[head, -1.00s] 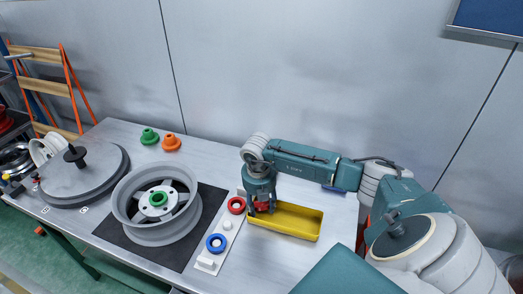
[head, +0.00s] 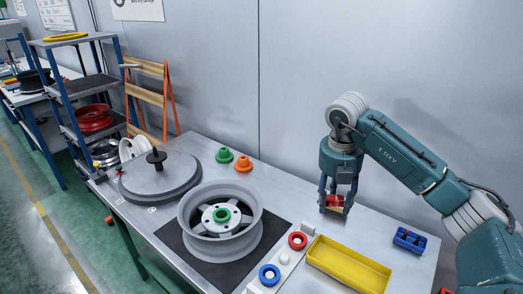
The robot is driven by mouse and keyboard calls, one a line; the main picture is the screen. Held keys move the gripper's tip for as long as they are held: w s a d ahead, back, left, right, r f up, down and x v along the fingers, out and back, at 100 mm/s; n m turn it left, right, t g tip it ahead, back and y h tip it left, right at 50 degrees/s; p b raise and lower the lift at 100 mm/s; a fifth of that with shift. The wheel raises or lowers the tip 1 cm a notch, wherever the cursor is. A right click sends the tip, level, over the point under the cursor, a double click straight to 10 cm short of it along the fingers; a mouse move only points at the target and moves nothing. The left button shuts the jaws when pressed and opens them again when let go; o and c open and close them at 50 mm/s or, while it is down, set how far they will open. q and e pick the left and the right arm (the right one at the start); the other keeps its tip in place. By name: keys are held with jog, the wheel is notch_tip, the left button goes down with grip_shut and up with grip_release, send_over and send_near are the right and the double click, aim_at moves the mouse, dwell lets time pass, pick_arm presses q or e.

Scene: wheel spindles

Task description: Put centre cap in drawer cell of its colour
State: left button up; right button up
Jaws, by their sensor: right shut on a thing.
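A small red centre cap (head: 335,201) is between the fingers of my right gripper (head: 337,208). The gripper points down and is shut on it, above the table behind the yellow tray. The fingers hide part of the cap. A small blue box with cells (head: 409,240), seemingly the drawer, lies on the table to the right of the gripper. A red spot shows in it, but the colours of its cells are too small to tell. My left gripper is out of view.
A yellow tray (head: 347,268) lies in front of the gripper. A white strip carries a red ring (head: 298,241) and a blue ring (head: 269,274). Green (head: 223,156) and orange (head: 243,164) flanged pieces stand behind.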

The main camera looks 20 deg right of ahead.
jog(key=shift+a+n, duration=0.45)
jog(key=shift+n, duration=0.25)
jog(key=s+a+m+g, duration=0.1)
jog(key=s+a+m, duration=0.5)
jog(key=a+m, duration=0.5)
jog(key=s+a+f+m+g+y, duration=0.1)
jog(key=s+a+m, duration=0.5)
jog(key=a+m, duration=0.5)
jog(key=m, duration=0.2)
jog(key=shift+s+a+f+m, duration=0.2)
jog(key=shift+a+m, duration=0.1)
jog(key=shift+m, duration=0.1)
